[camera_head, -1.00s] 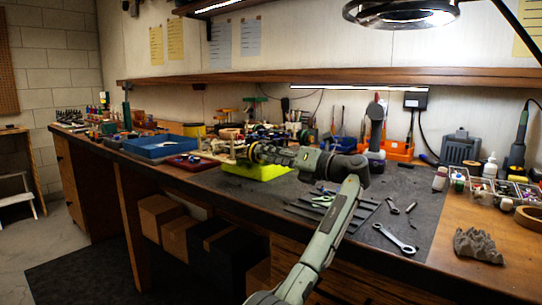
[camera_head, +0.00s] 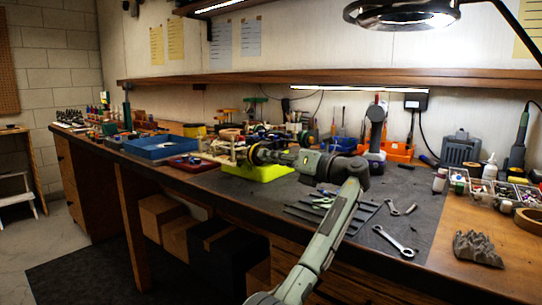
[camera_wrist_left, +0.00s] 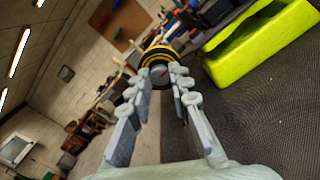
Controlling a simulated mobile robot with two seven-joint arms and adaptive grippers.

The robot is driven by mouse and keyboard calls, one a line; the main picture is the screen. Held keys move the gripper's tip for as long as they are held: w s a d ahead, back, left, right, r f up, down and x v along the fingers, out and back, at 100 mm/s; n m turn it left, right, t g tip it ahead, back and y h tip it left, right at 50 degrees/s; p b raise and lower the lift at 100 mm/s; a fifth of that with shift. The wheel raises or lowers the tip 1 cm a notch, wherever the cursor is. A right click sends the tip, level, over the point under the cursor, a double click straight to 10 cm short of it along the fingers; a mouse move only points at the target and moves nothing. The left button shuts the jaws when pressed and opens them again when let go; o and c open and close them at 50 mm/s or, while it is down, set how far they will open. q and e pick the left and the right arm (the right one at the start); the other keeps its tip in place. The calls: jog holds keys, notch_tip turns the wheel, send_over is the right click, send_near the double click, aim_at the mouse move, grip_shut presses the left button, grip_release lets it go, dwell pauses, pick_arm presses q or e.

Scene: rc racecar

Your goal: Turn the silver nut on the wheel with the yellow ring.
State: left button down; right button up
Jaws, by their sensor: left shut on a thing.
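The wheel with the yellow ring (camera_wrist_left: 158,54) shows straight ahead of my left gripper (camera_wrist_left: 158,76) in the left wrist view. It has a dark tyre and a yellow band. A grey round hub part with a small red mark (camera_wrist_left: 161,73) sits between the fingertips; this is where the silver nut is, but its outline is hard to make out. My left gripper is closed on it, fingers on either side. In the head view my left gripper (camera_head: 262,153) reaches left to the wheel above the lime-yellow stand (camera_head: 258,172). My right gripper is not in view.
The workbench has a dark mat (camera_head: 345,215) with a wrench (camera_head: 394,241) and other flat tools. A blue tray (camera_head: 160,147) stands to the left. Orange bins (camera_head: 398,152) and a grey rock-like block (camera_head: 478,248) are to the right.

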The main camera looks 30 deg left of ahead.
pick_arm(q)
jog(key=n+p, duration=0.1)
jog(key=n, duration=0.4)
jog(key=shift+p, duration=0.3)
jog(key=shift+n, duration=0.9)
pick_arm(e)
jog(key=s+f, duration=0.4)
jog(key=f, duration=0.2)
pick_arm(q)
jog(key=n, duration=0.5)
jog(key=shift+n, duration=0.7)
jog(key=shift+s+n+b, duration=0.1)
jog(key=shift+n+b, duration=0.5)
jog(key=shift+n, duration=0.9)
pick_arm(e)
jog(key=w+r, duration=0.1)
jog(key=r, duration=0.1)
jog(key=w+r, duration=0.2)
